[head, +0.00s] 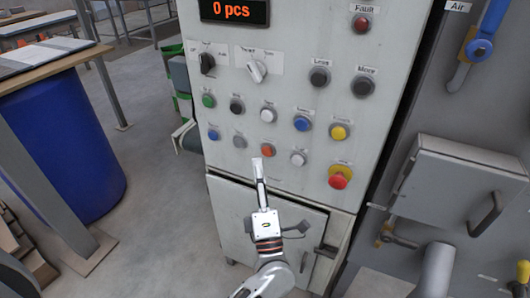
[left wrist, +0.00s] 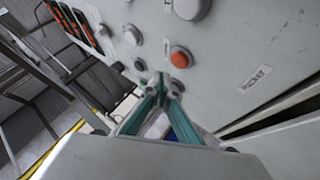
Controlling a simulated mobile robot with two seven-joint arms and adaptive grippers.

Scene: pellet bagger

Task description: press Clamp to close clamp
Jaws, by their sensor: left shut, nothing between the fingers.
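The grey control panel (head: 230,125) carries rows of round push buttons. Their small labels are mostly too blurred to read, so I cannot tell which one is marked Clamp. My left gripper (head: 257,165) is shut and empty, its tips just below the orange-red button (head: 267,150) in the bottom row. In the left wrist view the closed fingertips (left wrist: 165,82) are close to the panel, below and left of the orange-red button (left wrist: 181,57). I cannot tell whether they touch the panel. A grey button (head: 239,141) and a white button (head: 298,158) flank the orange-red one. My right gripper is not in view.
A red emergency-type knob (head: 339,178) on a yellow base sits at the panel's lower right. The display (head: 235,11) reads 0 pcs. A grey box with a handle (head: 463,182) stands out at the right. A blue drum (head: 65,145) stands at the left.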

